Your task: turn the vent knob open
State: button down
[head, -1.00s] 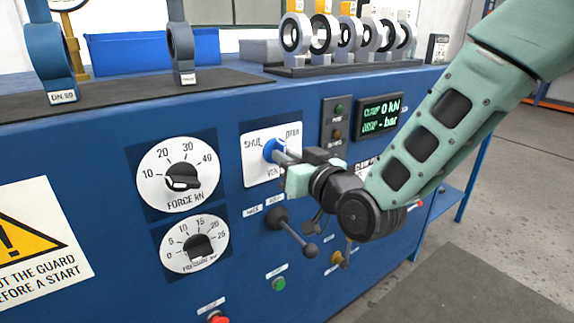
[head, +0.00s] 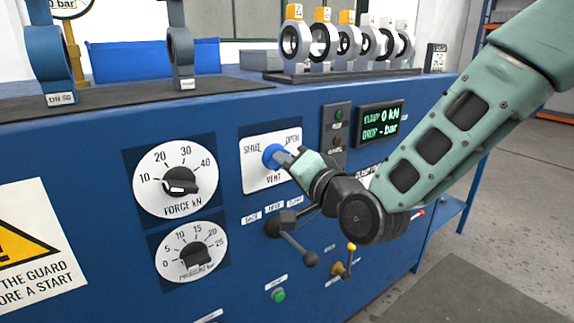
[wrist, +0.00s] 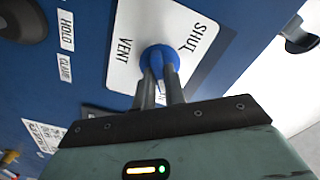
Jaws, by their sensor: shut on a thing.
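The vent knob (head: 271,155) is blue and sits on a white plate (head: 259,180) marked SHUT, OPEN and VENT on the blue panel. In the wrist view the knob (wrist: 158,58) lies between the two grey fingers. My gripper (head: 286,158) is shut on the knob and comes at it from the right. The wrist view shows my gripper (wrist: 160,90) with its fingers on both sides of the knob's raised grip. The grip's pointing end is hard to make out in the head view.
The force dial (head: 178,179) and pressure dial (head: 190,249) are left of the vent plate. A black lever (head: 296,243) sticks out below my wrist, with a yellow-tipped lever (head: 345,259) to its right. A display (head: 380,121) is at the upper right.

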jog(key=shift+m, duration=0.5)
jog(key=c, duration=1.5)
grip_release()
jog(key=shift+o, duration=0.2)
